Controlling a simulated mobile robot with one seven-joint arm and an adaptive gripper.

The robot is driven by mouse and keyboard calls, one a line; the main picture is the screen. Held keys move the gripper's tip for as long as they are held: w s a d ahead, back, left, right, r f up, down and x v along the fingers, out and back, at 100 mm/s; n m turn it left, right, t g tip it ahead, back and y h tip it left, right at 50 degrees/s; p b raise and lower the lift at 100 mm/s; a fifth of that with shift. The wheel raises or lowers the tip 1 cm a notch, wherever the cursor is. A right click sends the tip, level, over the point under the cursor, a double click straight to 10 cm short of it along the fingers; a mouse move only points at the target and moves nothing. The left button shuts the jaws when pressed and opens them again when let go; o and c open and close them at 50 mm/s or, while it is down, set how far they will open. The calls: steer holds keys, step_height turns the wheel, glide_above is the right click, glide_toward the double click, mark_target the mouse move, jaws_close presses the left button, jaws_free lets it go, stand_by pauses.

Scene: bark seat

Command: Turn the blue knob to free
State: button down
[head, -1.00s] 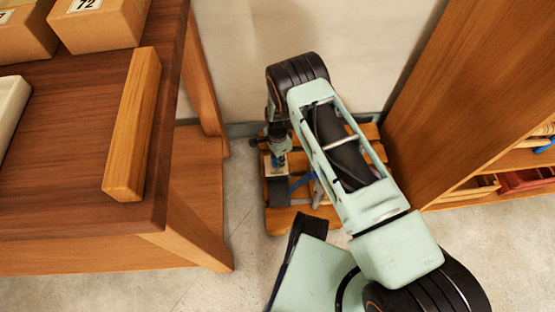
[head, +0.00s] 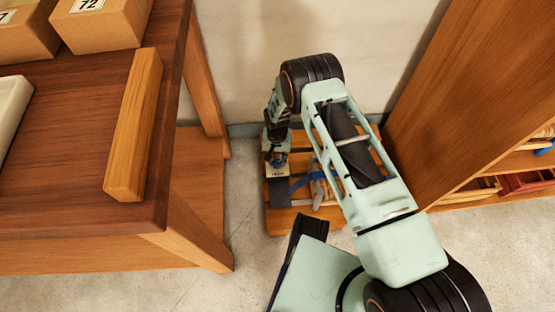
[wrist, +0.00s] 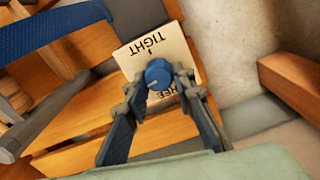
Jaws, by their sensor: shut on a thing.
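The blue knob (wrist: 158,74) sits on a pale plate (wrist: 134,60) lettered TIGHT and FREE; both words appear upside down in the wrist view. My gripper (wrist: 160,84) is shut on the knob, with one finger on each side of it. A pale mark shows on the knob's lower left, but it is too small to read exactly. Part of the FREE label is hidden behind the knob and a finger. In the head view my gripper (head: 277,160) points down at the plate, low on a slatted wooden piece (head: 292,222), and the knob is hard to make out.
A blue strap (wrist: 52,29) lies across the slats near the plate. A wooden table (head: 85,200) with boxes and a wooden bar stands at left. A tall shelf unit (head: 455,100) stands at right. The wall is close behind; bare floor shows in front.

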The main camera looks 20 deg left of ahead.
steer(key=n, duration=0.4)
steer(key=shift+n, duration=0.3)
steer(key=n, duration=0.3)
steer(key=shift+s+a+n, duration=0.1)
steer(key=shift+s+n, duration=0.05)
steer(key=shift+n, duration=0.25)
steer(key=n, duration=0.4)
steer(key=shift+s+n, duration=0.15)
steer(key=shift+n, duration=2.05)
steer(key=c, duration=1.6)
jaws_free()
